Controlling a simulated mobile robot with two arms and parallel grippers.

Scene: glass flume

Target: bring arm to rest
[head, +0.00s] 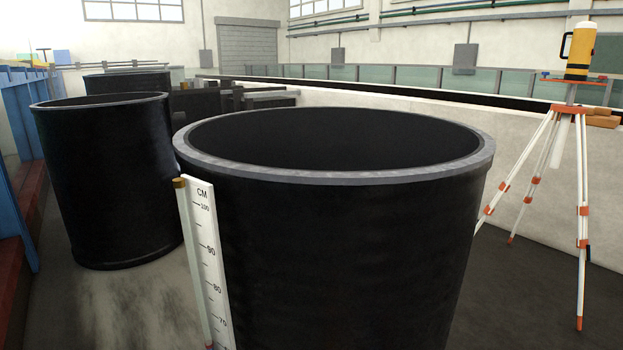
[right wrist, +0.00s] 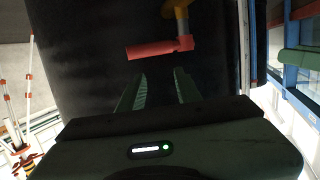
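My right gripper (right wrist: 160,76) shows in the right wrist view. Its two dark fingers are apart with nothing between them. A red bar-shaped handle (right wrist: 152,49) on a yellow-brown stem (right wrist: 176,6) is just beyond the fingertips, apart from them as far as I can tell. Behind it is the dark wall of a black tank (right wrist: 80,60). Neither gripper shows in the head view, and my left gripper is in no view.
In the head view, a large black tank (head: 330,260) with a grey rim stands close in front. A white centimetre scale (head: 211,250) is at its left side. Another black tank (head: 105,180) stands left. A tripod (head: 583,200) with a yellow instrument (head: 579,50) stands right.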

